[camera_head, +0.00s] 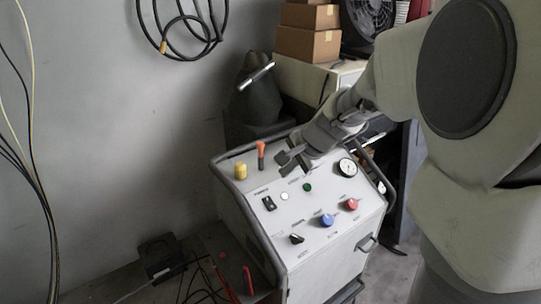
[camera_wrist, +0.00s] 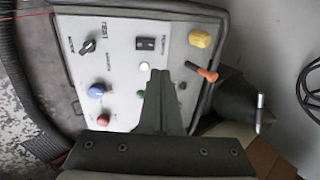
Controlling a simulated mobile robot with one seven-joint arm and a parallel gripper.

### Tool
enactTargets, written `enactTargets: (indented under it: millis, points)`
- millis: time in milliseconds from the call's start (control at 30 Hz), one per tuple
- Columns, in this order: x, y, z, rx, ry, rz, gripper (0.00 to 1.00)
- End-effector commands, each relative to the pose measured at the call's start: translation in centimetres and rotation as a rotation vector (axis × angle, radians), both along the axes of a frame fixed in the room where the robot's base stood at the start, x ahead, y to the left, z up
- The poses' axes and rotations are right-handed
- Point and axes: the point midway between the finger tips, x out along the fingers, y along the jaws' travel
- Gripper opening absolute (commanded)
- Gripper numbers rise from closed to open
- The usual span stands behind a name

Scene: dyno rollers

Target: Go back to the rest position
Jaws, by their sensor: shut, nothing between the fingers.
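My gripper (camera_head: 287,162) is over the far part of a white control panel (camera_head: 252,196), near an orange-handled lever (camera_head: 261,149). In the wrist view its fingers (camera_wrist: 161,75) are together with nothing between them, and they cover part of the panel. I cannot tell whether the fingers touch the panel. My arm comes in from the right in the head view.
The panel tops a cart with a dark side rail (camera_head: 376,171) and a gauge (camera_head: 346,167). Blue (camera_head: 327,220) and red (camera_head: 351,204) knobs sit near its front. Cardboard boxes (camera_head: 308,44) and a fan (camera_head: 368,14) stand behind. Cables (camera_head: 40,190) hang at left.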

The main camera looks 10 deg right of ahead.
Motion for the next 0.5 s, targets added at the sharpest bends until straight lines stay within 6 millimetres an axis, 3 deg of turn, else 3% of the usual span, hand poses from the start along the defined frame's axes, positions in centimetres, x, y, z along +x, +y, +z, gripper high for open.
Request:
enactTargets:
  millis: [167,267,500]
  points:
    - [-1.6,0.9,1.7,-0.047,-0.014,0.075,0.0]
    - [-4.2,2.1,3.7,-0.123,-0.032,0.19,0.0]
    - [-12.3,4.1,7.6,-0.368,-0.069,0.52,0.0]
